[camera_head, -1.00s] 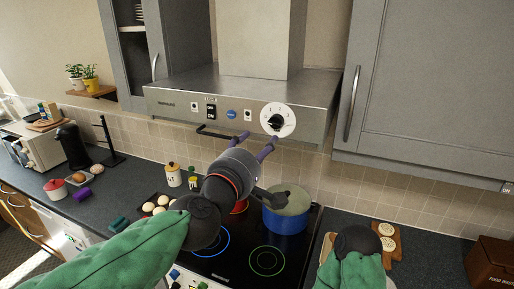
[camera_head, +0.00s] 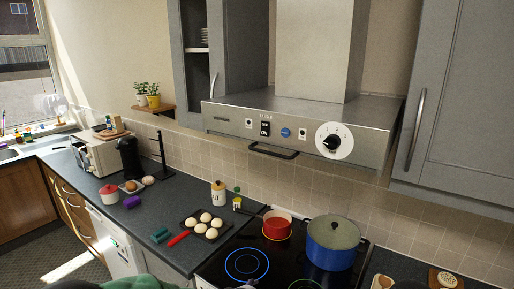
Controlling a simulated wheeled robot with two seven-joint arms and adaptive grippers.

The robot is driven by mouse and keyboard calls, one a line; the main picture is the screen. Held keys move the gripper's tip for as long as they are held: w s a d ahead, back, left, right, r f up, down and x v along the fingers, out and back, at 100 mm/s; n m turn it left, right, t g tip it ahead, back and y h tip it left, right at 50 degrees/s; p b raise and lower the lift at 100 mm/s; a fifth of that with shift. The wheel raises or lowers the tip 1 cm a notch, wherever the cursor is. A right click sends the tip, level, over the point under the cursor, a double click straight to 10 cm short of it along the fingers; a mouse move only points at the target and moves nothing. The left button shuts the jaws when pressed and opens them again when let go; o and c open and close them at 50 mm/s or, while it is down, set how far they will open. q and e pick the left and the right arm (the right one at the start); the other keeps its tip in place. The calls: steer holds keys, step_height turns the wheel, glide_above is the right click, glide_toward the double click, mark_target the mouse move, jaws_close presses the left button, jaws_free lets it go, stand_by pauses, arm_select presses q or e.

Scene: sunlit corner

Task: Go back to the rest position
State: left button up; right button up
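Neither of my grippers shows in the head view. Only a strip of my green-sleeved left arm and dark rounded parts of my arms show at the bottom edge. The steel range hood (camera_head: 300,108) hangs at upper centre, with a white dial with a black knob (camera_head: 333,142), an on/off switch (camera_head: 265,128) and a blue button (camera_head: 286,133) on its front. No part of my arms is at the hood.
A blue pot with a lid (camera_head: 332,245) and a red pot (camera_head: 277,226) stand on the black hob (camera_head: 222,262). A tray of pale round items (camera_head: 203,226), a canister (camera_head: 218,195) and a coffee machine (camera_head: 130,157) stand along the counter. Cabinets (camera_head: 446,95) hang at right.

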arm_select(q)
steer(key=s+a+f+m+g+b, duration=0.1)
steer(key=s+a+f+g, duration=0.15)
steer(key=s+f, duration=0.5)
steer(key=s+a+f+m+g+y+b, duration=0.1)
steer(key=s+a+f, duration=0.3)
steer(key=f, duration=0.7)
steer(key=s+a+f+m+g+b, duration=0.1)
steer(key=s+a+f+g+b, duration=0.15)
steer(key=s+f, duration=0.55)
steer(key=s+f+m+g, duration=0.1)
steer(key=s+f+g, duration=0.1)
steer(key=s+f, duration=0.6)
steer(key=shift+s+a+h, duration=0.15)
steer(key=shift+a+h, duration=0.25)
